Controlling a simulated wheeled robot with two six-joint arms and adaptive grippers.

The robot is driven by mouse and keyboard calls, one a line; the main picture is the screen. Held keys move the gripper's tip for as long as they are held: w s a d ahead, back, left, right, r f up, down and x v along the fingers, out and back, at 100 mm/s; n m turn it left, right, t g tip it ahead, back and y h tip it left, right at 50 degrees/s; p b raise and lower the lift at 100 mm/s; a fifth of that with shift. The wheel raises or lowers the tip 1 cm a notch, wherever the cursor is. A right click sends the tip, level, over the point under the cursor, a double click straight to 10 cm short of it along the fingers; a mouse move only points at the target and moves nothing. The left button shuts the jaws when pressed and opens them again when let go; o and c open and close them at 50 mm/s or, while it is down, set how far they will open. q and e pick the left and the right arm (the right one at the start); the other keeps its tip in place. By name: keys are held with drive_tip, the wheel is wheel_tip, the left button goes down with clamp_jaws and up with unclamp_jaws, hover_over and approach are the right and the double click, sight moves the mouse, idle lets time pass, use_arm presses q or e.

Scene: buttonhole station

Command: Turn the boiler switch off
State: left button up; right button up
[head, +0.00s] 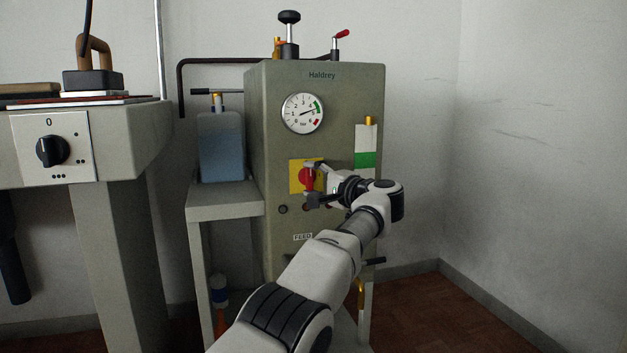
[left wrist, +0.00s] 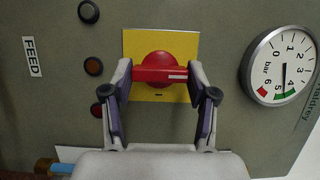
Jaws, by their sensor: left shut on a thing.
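The boiler switch (head: 306,180) is a red rotary knob on a yellow plate (head: 294,174) on the front of the grey-green boiler (head: 280,120). In the left wrist view the red switch (left wrist: 158,66) has a bar handle with a white mark near one end; the handle stands upright on the boiler, the mark towards the gauge. My left gripper (head: 312,183) is shut on the handle, with one finger at each end of it in the left wrist view (left wrist: 158,74). The fingers partly hide the switch in the head view. My right gripper is out of view.
The boiler's pressure gauge (head: 302,113) is above the switch. Lamps (head: 282,209) sit below it. A water tank (head: 221,146) stands on a side shelf at left. Floor is clear at right.

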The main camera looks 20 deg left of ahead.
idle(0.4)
use_arm(q)
drive_tip(key=o, duration=1.2)
drive_tip(key=shift+c, duration=0.2)
